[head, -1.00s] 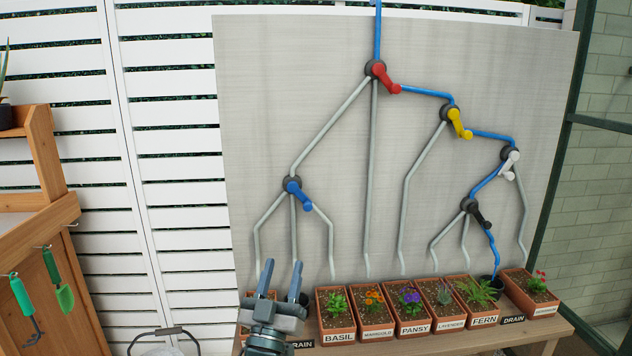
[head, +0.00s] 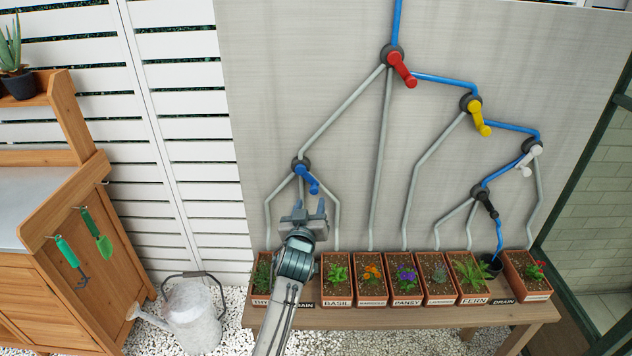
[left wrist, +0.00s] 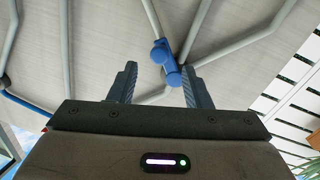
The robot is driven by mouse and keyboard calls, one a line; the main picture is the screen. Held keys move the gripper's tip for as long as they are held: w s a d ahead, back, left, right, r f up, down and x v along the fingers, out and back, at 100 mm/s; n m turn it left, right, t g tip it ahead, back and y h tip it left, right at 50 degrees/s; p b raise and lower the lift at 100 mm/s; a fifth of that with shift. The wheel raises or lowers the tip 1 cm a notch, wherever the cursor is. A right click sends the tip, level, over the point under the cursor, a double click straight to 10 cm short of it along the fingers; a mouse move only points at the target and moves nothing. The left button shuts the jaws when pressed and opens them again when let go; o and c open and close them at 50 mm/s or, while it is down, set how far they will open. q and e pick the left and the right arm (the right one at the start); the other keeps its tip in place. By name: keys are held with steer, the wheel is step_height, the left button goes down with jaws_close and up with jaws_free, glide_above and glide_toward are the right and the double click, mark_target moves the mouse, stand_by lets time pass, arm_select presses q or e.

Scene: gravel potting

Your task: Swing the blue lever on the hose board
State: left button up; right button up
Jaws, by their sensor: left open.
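The blue lever (head: 308,180) sits on a dark round hub at the lower left of the hose board (head: 330,60). It slants down and to the right from its hub. My left gripper (head: 309,206) is just below the lever in the head view, open and empty, its fingers pointing up toward it. In the left wrist view the blue lever (left wrist: 166,60) shows beyond the gap between the open fingers (left wrist: 160,85), nearer the right finger. I cannot tell whether they touch. My right gripper is not in view.
Red (head: 402,68), yellow (head: 478,116), white (head: 528,160) and black (head: 486,203) levers sit on the board. Planter boxes (head: 338,293) stand on a wooden bench (head: 400,318) below. A watering can (head: 192,312) stands on the gravel at left, near a wooden potting cabinet (head: 95,240).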

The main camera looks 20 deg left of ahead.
mark_target(314, 192)
arm_select(q)
steer(key=w, duration=0.6)
steer(key=w+a, duration=0.1)
steer(key=w, duration=0.2)
steer(key=shift+a+p, duration=0.1)
steer(key=shift+p, duration=0.25)
steer(key=shift+c, duration=0.2)
